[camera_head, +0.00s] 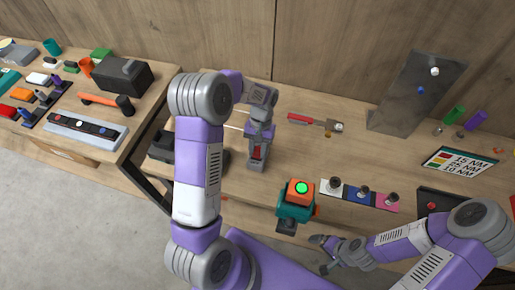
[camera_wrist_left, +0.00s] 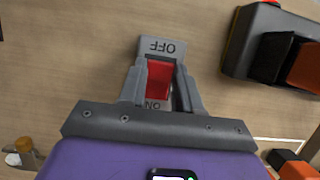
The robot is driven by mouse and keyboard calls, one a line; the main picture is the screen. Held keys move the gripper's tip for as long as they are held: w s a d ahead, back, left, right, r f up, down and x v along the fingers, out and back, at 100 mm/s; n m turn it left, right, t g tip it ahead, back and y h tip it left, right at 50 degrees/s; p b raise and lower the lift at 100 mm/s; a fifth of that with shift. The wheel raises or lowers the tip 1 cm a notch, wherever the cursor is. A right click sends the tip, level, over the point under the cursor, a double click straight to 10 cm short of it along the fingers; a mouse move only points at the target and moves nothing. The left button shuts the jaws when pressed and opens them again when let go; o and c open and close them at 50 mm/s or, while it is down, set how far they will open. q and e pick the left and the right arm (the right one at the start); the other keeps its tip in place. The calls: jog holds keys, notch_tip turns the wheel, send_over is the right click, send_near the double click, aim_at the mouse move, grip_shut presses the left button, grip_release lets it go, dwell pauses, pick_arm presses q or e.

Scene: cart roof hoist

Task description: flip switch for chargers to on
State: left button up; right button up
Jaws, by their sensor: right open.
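The switch is a grey plate with a red rocker (camera_wrist_left: 160,80), marked OFF at its far end and ON at its near end in the left wrist view. In the head view its red part (camera_head: 257,152) shows below my left gripper (camera_head: 257,160). My left gripper's two fingers (camera_wrist_left: 161,88) are apart, one on each side of the rocker. I cannot tell whether they press on it. The ON end is partly hidden between the fingers. My right gripper (camera_head: 325,254) is open and empty near the table's front edge, away from the switch.
A teal box with an orange top and green button (camera_head: 301,188) stands right of the switch. A red-handled tool (camera_head: 315,123) lies behind it. A dark slanted panel (camera_head: 415,90) and a torque sign (camera_head: 458,163) are further right. A side bench (camera_head: 60,130) holds other tools.

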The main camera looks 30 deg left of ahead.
aim_at(259, 148)
pick_arm(q)
jog(key=o, duration=0.4)
jog(key=v, duration=0.7)
jog(key=shift+w+r+p, duration=0.15)
jog(key=shift+r+p, duration=0.15)
